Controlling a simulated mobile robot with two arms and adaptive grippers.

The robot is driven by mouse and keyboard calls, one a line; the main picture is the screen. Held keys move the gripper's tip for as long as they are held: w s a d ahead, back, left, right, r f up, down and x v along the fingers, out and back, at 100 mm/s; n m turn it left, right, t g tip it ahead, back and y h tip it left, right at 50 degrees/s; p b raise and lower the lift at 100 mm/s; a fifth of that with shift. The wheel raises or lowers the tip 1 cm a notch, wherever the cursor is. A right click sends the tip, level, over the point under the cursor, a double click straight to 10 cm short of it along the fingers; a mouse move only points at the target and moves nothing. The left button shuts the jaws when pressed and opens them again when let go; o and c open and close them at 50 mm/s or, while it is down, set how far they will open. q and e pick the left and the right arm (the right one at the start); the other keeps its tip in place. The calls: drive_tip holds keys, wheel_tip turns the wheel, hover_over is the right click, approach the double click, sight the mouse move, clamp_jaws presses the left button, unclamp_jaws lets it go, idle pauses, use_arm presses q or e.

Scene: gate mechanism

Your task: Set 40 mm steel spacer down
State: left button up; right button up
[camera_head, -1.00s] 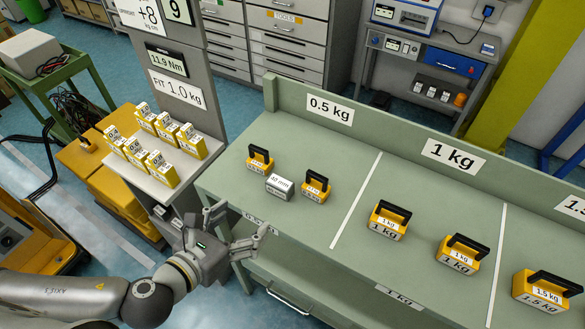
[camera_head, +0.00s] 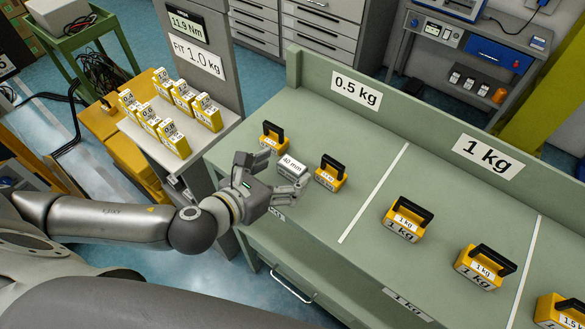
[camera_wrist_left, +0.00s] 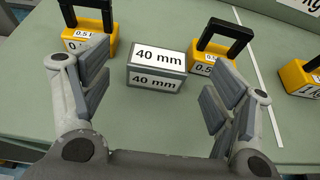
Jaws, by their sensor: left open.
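The 40 mm steel spacer (camera_head: 292,170) is a grey block with white "40 mm" labels. It sits on the green bench top (camera_head: 330,215) in the 0.5 kg section, between two yellow weights with black handles. In the left wrist view the spacer (camera_wrist_left: 156,68) stands upright on the bench, ahead of and between my open fingers. My left gripper (camera_head: 272,175) is open and empty, low at the bench's front edge just in front of the spacer. In the left wrist view the gripper (camera_wrist_left: 158,100) shows a gap between its fingers and the spacer. My right gripper is not in view.
A 0.5 kg weight (camera_head: 273,138) stands left of the spacer and another (camera_head: 330,174) close on its right. More yellow weights (camera_head: 407,220) stand farther right. Several small labelled yellow blocks (camera_head: 172,138) stand on a side shelf. Bench space behind the spacer is clear.

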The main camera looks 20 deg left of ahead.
sight(294, 162)
use_arm(q)
drive_tip(key=shift+p+x, duration=0.55)
drive_tip(key=shift+x, duration=1.6)
drive_tip(key=shift+a+r, duration=0.1)
drive_tip(key=c, duration=1.6)
drive_tip(key=shift+r, duration=0.15)
drive_tip(key=shift+c, duration=0.9)
drive_tip(key=shift+w, duration=0.1)
